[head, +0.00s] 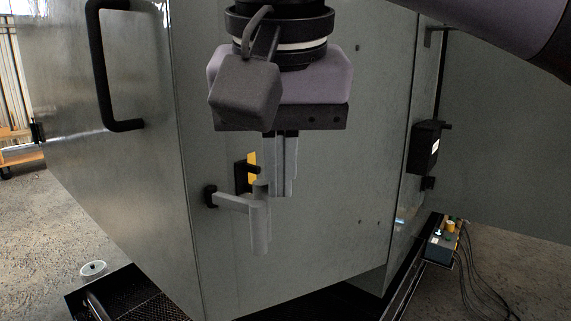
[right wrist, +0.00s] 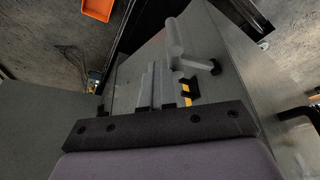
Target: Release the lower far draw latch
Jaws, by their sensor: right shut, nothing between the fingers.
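The draw latch is on the grey enclosure (head: 315,220) face, low and near its left vertical edge in the head view. Its grey lever (head: 259,228) reaches right from a black pivot and ends in an upright round grip. A black catch with a yellow plate (head: 252,168) sits just above. My right gripper (head: 284,192) points down, its fingers shut and empty, just right of the grip's upper end. In the right wrist view, the fingers (right wrist: 153,80) show beside the lever (right wrist: 176,42) and its pivot. I cannot tell whether they touch it. My left gripper is not in view.
A black bar handle (head: 104,70) stands out from the left face. A black box (head: 426,148) is mounted on the right. A small control box (head: 440,242) with cables sits low right. An orange bin (right wrist: 98,9) lies on the floor in the wrist view.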

